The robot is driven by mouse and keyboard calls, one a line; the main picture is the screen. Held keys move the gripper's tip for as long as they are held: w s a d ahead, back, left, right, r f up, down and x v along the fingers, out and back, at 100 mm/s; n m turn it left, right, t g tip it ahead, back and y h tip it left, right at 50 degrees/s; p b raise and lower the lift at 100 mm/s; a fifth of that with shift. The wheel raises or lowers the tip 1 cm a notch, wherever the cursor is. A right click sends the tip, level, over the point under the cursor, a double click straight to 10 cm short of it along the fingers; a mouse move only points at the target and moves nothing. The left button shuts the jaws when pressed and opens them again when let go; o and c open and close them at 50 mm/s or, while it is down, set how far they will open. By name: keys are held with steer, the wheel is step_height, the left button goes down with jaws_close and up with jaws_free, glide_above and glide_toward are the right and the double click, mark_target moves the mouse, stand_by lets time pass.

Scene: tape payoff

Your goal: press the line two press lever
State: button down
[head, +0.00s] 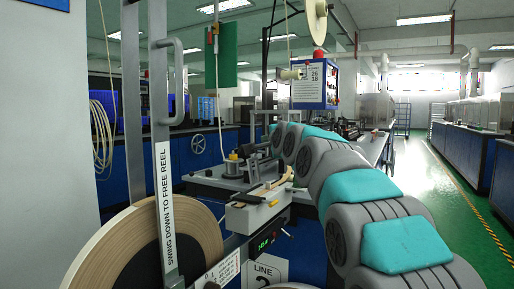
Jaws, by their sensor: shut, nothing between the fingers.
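The line two station stands in the middle, with a white sign reading LINE and a partly cut-off 2 (268,270) low on its front. A grey press block (257,212) sits above a small green-lit display (265,240). A tan and dark curved bar (266,190), which looks like the press lever, lies over the top of the block. My arm reaches from the lower right to behind the bar. My gripper (257,162) is small at the arm's far end, shut and empty, above and behind the bar. I cannot tell whether it touches anything.
A large tape reel (150,250) fills the lower left, with an upright arm labelled SWING DOWN TO FREE REEL (166,210) beside it. A blue box with a numbered card (308,83) hangs behind. A green aisle (430,180) is clear at right.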

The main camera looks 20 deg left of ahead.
steer(key=r+b+v, duration=0.1)
steer(key=v, duration=0.9)
steer(key=shift+r, duration=0.3)
steer(key=shift+f, duration=0.1)
steer(key=s+d+f+n+g+h, duration=0.25)
steer(key=s+d+f+h, duration=0.2)
steer(key=d+f, duration=0.85)
steer(key=s+d+f+n+g+h, duration=0.2)
steer(key=s+d+f+g+h, duration=0.3)
steer(key=d+f, duration=0.8)
steer(key=s+d+f+n+g, duration=0.1)
steer(key=s+d+f, duration=0.4)
steer(key=s, duration=0.6)
steer(key=s+d+f+n+g+h, duration=0.1)
steer(key=s+d+f+n+g, duration=0.1)
steer(key=s+d+f, duration=0.3)
steer(key=s+d+f+n+g, duration=0.1)
steer(key=s+d+f+g, duration=0.3)
steer(key=s+f, duration=0.7)
steer(key=s+d, duration=0.1)
steer(key=s, duration=0.4)
steer(key=shift+s, duration=0.35)
